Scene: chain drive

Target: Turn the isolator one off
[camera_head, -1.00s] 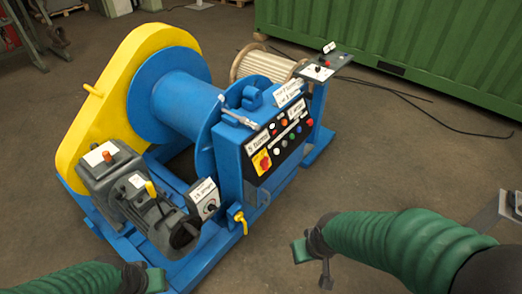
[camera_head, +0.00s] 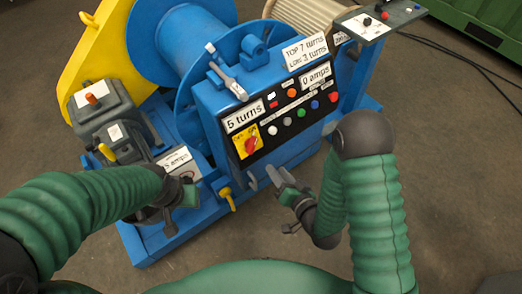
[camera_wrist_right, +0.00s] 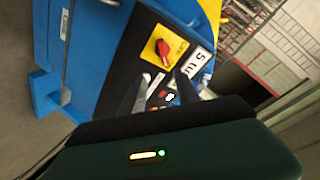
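The isolator is a red rotary handle on a yellow plate (camera_head: 247,144) at the left end of the black control panel (camera_head: 290,112). The red handle (camera_wrist_right: 163,50) also shows in the right wrist view, tilted on its yellow plate. My right gripper (camera_head: 277,178) is in front of and below the panel, apart from the isolator. In the right wrist view its two fingers (camera_wrist_right: 163,92) stand apart with nothing held between them, below the isolator in the picture. My left gripper (camera_head: 180,208) is low at the left, by the machine's base; its finger opening is unclear.
Several coloured buttons (camera_head: 288,126) sit right of the isolator. A yellow-handled valve (camera_head: 227,197) is below the panel. A lever (camera_head: 228,75) is on the blue housing's top. A small control stand (camera_head: 378,20) is at upper right. Floor is clear in front.

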